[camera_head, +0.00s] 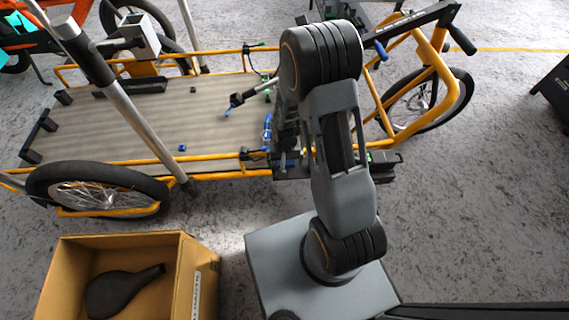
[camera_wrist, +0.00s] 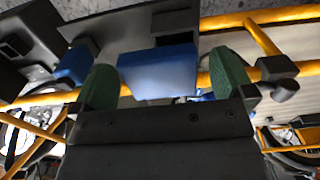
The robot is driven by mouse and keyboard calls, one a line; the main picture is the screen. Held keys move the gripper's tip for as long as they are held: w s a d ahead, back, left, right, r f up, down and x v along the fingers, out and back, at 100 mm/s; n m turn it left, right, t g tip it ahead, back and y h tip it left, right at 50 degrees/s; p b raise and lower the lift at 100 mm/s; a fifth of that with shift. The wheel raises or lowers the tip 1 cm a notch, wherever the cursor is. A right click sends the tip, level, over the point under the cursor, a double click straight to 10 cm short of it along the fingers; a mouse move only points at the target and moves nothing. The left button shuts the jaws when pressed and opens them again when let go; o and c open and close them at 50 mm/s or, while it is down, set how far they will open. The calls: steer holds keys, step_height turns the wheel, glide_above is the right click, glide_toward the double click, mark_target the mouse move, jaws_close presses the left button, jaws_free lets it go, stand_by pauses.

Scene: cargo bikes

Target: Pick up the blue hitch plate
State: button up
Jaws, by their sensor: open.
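A flat-faced blue piece, which looks like the blue hitch plate (camera_wrist: 158,72), shows in the wrist view, attached to or against a dark plate. My gripper (camera_wrist: 165,82) is open, with one green fingertip on each side of the blue piece in the picture. Gaps show between the piece and both fingertips. I cannot tell how deep the piece lies between them. In the head view my arm hides most of the gripper at the bike's near rail. A blue part (camera_head: 267,131) shows just left of the arm there; I cannot tell whether it is the same piece.
A second blue part (camera_wrist: 74,64) is left of the left fingertip. The cargo bike's grey deck (camera_head: 150,120) has yellow rails (camera_head: 215,175) close by. A small blue block (camera_head: 182,147) lies on the deck. A cardboard box (camera_head: 185,275) holding a black saddle (camera_head: 118,292) stands at front left.

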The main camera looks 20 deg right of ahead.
steer(key=shift+f, duration=0.2)
steer(key=c, duration=1.1)
steer(key=shift+r, duration=0.1)
